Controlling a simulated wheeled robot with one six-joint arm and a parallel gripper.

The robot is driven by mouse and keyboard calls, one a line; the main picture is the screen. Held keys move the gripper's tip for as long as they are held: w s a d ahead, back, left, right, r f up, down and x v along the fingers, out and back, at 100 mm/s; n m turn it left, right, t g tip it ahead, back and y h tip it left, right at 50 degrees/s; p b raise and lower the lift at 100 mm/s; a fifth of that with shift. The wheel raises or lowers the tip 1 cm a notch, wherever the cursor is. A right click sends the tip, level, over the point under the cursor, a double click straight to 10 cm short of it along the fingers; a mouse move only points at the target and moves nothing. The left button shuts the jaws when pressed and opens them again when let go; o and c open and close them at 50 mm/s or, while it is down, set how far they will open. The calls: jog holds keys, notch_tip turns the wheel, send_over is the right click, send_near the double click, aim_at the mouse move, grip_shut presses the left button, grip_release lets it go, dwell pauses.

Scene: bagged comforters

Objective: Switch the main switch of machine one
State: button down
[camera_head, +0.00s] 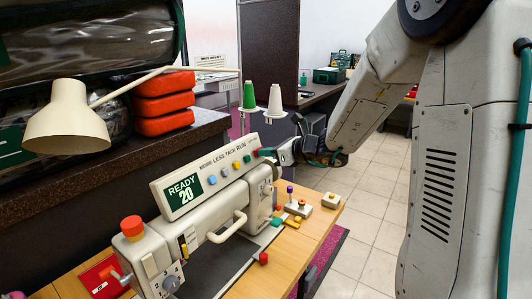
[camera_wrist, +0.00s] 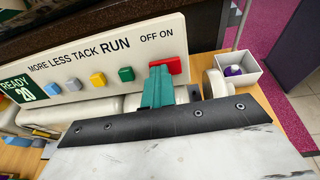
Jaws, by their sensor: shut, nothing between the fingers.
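The machine (camera_head: 215,225) is a cream sewing machine with a slanted control panel along its top. Its screen (camera_head: 184,190) reads "READY 20". In the wrist view, a red switch (camera_wrist: 174,65) sits at the panel's right end under the words "OFF ON". My gripper (camera_head: 275,153) is at that end of the panel in the head view. In the wrist view, my gripper's teal fingers (camera_wrist: 158,74) are shut and empty. Their tips overlap the left part of the red switch; I cannot tell whether they touch it. The switch's exact tilt is partly hidden.
Blue, yellow and green buttons (camera_wrist: 126,74) line the panel left of the switch. A red mushroom button (camera_head: 132,227) and a lamp (camera_head: 67,130) stand at the near end. Thread cones (camera_head: 275,100) rise behind the panel. Tiled floor (camera_head: 375,200) lies open to the right.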

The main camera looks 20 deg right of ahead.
jog(key=shift+w+d, duration=0.25)
jog(key=shift+d+f, duration=0.1)
jog(key=shift+d, duration=0.05)
jog(key=v, duration=1.4)
jog(key=shift+s+a, duration=0.25)
jog(key=shift+a, duration=0.15)
